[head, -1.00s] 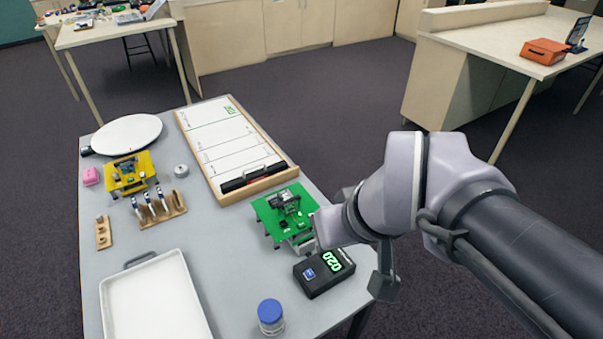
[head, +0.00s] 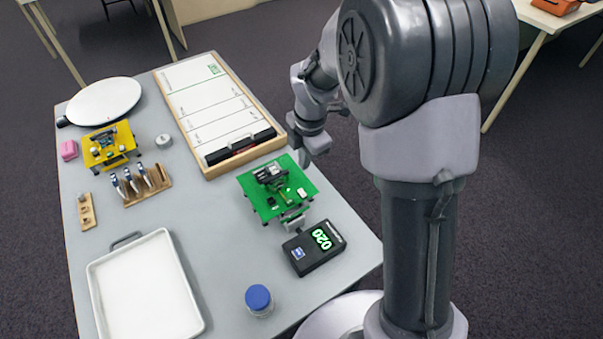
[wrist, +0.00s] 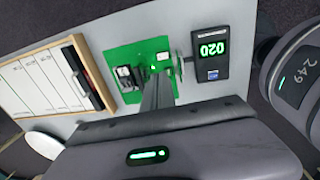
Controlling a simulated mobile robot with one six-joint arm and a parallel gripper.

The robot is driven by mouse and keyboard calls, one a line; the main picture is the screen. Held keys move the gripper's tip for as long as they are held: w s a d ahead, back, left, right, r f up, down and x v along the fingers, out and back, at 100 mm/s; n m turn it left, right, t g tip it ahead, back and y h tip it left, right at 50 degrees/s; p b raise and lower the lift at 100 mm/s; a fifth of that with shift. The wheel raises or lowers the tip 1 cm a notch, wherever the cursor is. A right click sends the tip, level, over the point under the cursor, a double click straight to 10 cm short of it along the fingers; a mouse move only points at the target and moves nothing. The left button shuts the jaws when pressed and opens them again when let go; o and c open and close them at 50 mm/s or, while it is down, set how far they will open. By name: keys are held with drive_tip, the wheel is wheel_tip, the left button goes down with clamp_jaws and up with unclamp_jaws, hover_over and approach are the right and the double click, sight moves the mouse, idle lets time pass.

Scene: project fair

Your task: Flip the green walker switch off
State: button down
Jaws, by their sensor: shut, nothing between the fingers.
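The green walker (head: 262,206) stands on the grey table, right of the middle, with dark and pale parts on its flat green top. It also shows in the wrist view (wrist: 125,60). Its switch is too small for me to tell its position. My gripper (head: 304,160) is above the table's right side, close to the walker's far right corner in the head view. In the wrist view the fingers (wrist: 157,82) are together and empty, pointing toward the green top. I cannot tell whether they touch it.
A black timer reading 020 (head: 314,248) lies beside the walker's near side. A whiteboard (head: 205,100) lies behind it. A blue-lidded jar (head: 259,301), white tray (head: 147,290), yellow walker (head: 110,147) and tool rack (head: 148,186) stand elsewhere. Bare table lies left of the green walker.

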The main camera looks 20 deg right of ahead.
sight(300, 191)
drive_tip(key=f+b, duration=0.1)
drive_tip(key=f, duration=0.3)
drive_tip(key=w+f+b, duration=0.1)
drive_tip(key=f+b, duration=0.1)
drive_tip(key=f, duration=0.2)
drive_tip(key=f+b, duration=0.2)
drive_tip(key=f, duration=0.3)
drive_tip(key=shift+w+a, duration=0.25)
